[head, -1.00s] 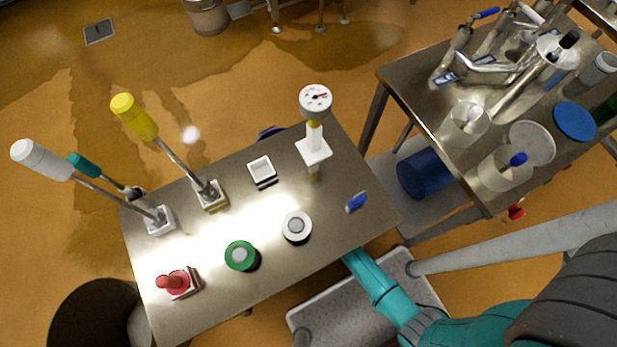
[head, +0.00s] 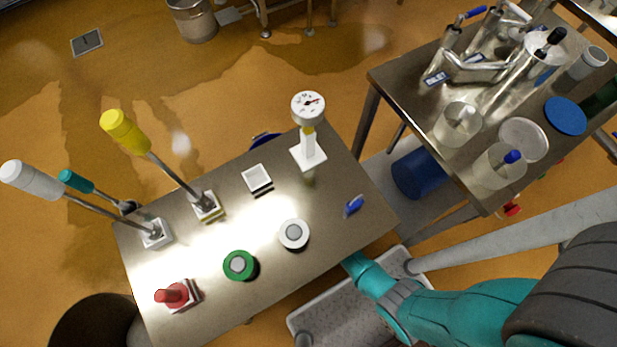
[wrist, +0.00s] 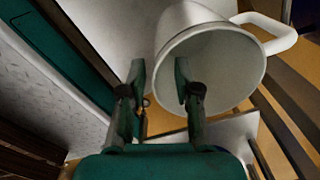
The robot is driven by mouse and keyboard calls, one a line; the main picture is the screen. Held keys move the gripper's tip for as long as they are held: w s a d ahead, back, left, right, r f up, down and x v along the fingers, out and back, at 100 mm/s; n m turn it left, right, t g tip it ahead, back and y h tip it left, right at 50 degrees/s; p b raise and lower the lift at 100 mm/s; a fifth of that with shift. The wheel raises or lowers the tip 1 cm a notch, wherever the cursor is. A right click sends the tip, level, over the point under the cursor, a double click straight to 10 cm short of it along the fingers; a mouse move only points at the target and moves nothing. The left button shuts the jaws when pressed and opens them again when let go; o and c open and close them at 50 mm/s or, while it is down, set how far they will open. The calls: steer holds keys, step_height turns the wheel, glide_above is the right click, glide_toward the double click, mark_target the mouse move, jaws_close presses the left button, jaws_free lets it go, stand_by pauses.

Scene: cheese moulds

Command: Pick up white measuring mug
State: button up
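The white measuring mug (wrist: 226,58) fills the upper right of the wrist view. Its round mouth faces the camera and its handle (wrist: 272,34) sticks out to the right. My gripper (wrist: 159,64) is open, its two dark fingers apart. The left finger is outside the mug's left rim. The right finger overlaps the mouth, so the left wall lies between the fingers in the picture. I cannot tell whether either finger touches it. In the head view, my gripper and the mug are hidden beyond the table's near edge, where my teal arm reaches down.
The steel table (head: 330,215) carries a white gauge (head: 308,108), a green round part (head: 239,265), a white round part (head: 294,234) and tools. A second table (head: 400,77) at right holds clear containers. A grey tray (head: 345,320) lies below my arm.

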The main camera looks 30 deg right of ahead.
steer(key=shift+f, duration=2.1)
steer(key=shift+c, duration=0.2)
jaws_close()
